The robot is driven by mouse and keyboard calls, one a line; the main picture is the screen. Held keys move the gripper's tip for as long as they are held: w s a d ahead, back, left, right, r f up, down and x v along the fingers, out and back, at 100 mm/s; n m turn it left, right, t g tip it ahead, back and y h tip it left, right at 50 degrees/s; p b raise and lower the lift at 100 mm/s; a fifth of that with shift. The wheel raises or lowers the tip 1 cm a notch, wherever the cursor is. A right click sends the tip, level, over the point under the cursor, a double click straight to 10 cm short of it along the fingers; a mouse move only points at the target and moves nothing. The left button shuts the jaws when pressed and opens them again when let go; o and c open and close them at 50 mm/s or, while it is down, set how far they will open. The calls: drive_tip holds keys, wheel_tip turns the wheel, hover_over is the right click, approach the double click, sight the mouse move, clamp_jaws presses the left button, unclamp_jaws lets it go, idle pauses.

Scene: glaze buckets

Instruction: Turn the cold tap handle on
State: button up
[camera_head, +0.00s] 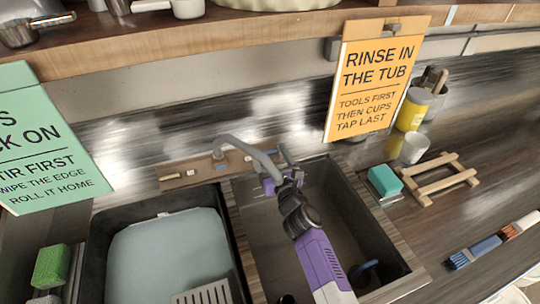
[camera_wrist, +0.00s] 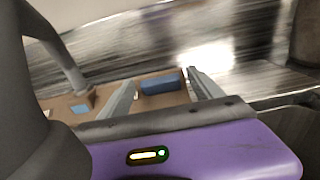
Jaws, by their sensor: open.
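The grey tap (camera_head: 219,152) stands on a brown wooden board behind the sink, its spout curving to the right. In the wrist view its grey pipe (camera_wrist: 62,55) rises at the left. A blue bar (camera_wrist: 161,84), which looks like the cold tap handle, lies on the board beyond my fingers; I cannot tell if they touch it. My gripper (camera_head: 276,168) is open by the spout, above the back of the right basin. In the wrist view my gripper (camera_wrist: 163,95) has its fingers spread, framing the bar.
The left basin (camera_head: 95,245) holds a pale blue-grey tub (camera_head: 170,250); the right basin (camera_head: 338,185) lies below my arm. An orange sign (camera_head: 375,80) hangs at the back right. A teal sponge (camera_head: 384,181), wooden rack (camera_head: 438,180) and cups (camera_head: 414,148) stand right of the sink.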

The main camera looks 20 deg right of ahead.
drive_tip(key=c, duration=1.4)
drive_tip(key=shift+d+r+n+y+p, duration=0.2)
drive_tip(key=shift+n+y+p, duration=0.45)
drive_tip(key=shift+p, duration=0.35)
drive_tip(key=shift+n+y+p, duration=0.25)
drive_tip(key=shift+n+p, duration=0.1)
drive_tip(key=n+y+p, duration=0.1)
drive_tip(key=n+y, duration=0.1)
drive_tip(key=shift+d+n+g+y+p, duration=0.15)
drive_tip(key=shift+n+g+y+p, duration=0.15)
drive_tip(key=shift+n+g+p, duration=0.1)
drive_tip(key=n+g+y, duration=0.1)
drive_tip(key=n+y, duration=0.1)
drive_tip(key=n+g+y+b, duration=0.1)
drive_tip(key=n+y, duration=0.1)
drive_tip(key=n, duration=0.1)
drive_tip(key=shift+w+d+f+n+g, duration=0.1)
drive_tip(key=shift+f+n+g, duration=0.05)
drive_tip(key=shift+n+g, duration=0.15)
drive_tip(key=shift+n+g+y+b, duration=0.9)
drive_tip(key=shift+n+g, duration=0.4)
drive_tip(key=shift+n, duration=0.5)
